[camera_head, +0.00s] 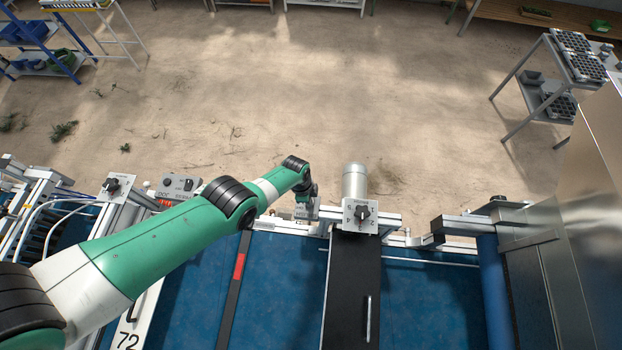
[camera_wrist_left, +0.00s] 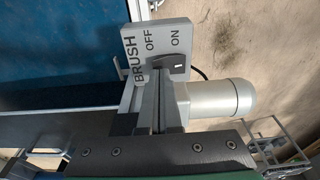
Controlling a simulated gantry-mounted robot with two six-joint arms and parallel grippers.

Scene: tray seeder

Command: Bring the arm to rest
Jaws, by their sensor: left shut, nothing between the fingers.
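My left arm (camera_head: 190,230), green and white, reaches in from the left in the head view. My right gripper is not in view.
A silver cylindrical motor (camera_head: 355,182) stands behind the box. Another switch plate (camera_head: 115,187) and a grey control box (camera_head: 178,187) line the frame at left. A blue belt (camera_head: 280,290) runs below. A metal housing (camera_head: 590,200) closes the right side. The floor beyond is open.

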